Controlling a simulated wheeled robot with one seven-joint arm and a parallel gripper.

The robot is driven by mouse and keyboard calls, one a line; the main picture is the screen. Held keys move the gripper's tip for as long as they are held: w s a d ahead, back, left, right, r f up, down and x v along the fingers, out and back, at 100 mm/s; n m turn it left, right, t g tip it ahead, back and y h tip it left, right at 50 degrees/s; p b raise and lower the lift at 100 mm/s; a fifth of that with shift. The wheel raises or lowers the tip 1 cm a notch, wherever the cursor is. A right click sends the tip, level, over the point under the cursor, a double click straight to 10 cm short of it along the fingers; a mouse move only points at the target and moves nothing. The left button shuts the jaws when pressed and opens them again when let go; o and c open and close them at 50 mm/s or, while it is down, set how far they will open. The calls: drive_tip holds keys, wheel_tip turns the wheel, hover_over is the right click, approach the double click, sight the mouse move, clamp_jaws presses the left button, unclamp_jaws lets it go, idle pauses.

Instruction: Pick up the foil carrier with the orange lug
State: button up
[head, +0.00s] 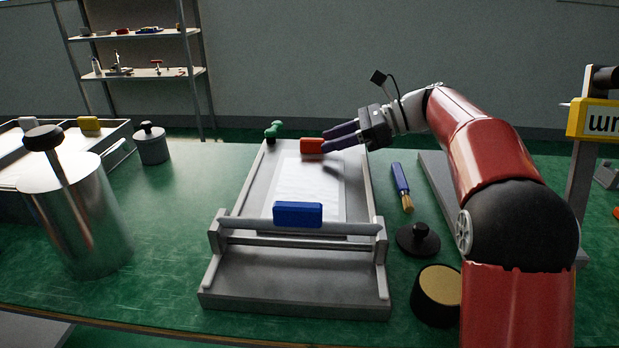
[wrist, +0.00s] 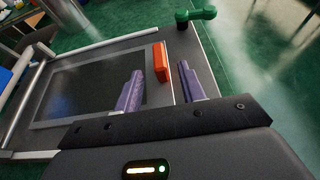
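The foil carrier (head: 308,185) is a thin flat sheet with a pale frame, lying in the bed of the grey press. Its orange lug (head: 312,145) stands at the far end. In the wrist view the carrier (wrist: 90,92) looks dark, and the lug (wrist: 161,62) stands upright at its edge. My gripper (head: 323,140) has purple fingers and comes in from the right beside the lug. In the wrist view my gripper (wrist: 161,68) is open, with the lug showing between the fingertips and gaps on both sides. I cannot tell how deep the fingers reach.
The press crossbar (head: 250,224) with a blue block (head: 298,213) spans the near part. A green knob (head: 273,130) stands at the far left corner. A brush (head: 402,188) and black-knobbed weight (head: 418,240) lie right. A metal canister (head: 90,225) and tray stand left.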

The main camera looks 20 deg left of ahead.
sight(318, 139)
drive_tip(key=x, duration=0.4)
drive_tip(key=shift+r, duration=0.15)
clamp_jaws()
